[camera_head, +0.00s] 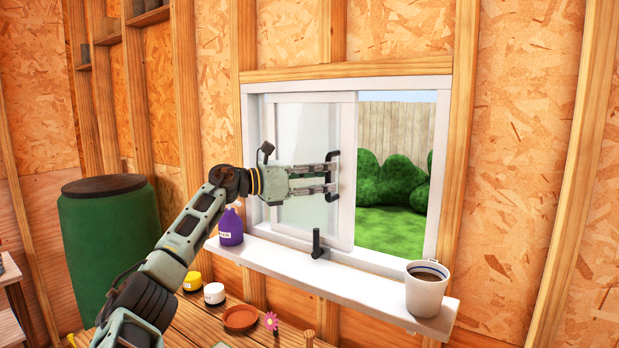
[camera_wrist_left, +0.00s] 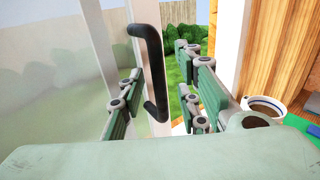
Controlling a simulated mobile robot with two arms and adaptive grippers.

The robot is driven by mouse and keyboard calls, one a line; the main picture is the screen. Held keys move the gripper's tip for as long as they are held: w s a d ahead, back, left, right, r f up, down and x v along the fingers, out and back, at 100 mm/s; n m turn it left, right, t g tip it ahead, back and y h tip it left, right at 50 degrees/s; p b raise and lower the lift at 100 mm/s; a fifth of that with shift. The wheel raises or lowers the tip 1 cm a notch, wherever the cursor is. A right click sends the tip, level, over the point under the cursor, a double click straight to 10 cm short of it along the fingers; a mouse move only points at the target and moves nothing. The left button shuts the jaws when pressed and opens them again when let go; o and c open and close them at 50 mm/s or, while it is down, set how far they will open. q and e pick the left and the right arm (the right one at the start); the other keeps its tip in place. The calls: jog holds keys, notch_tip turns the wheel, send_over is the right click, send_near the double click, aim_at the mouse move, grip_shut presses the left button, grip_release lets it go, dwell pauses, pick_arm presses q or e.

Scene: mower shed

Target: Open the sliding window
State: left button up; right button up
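The sliding window's white-framed sash (camera_head: 348,215) with its pale pane stands in the left half of the white window frame (camera_head: 442,135). The right half shows the garden clearly. A black upright bar handle (camera_head: 333,196) sits on the sash's right edge stile; it also shows in the left wrist view (camera_wrist_left: 150,70). My left gripper (camera_head: 334,178) is at the handle, its fingers apart. In the left wrist view the handle runs between the fingertips (camera_wrist_left: 165,88), with a gap towards the right finger. Contact with the left finger cannot be told. My right gripper is not in view.
A black upright lever (camera_head: 316,243) stands at the sash's foot. The white sill (camera_head: 330,278) holds a coffee cup (camera_head: 426,290) at right and a purple bottle (camera_head: 231,227) at left. Below is a wooden bench (camera_head: 205,325) with small pots. A green barrel (camera_head: 110,240) stands left.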

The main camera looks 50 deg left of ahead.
pick_arm(q)
jog(key=shift+v, duration=2.6)
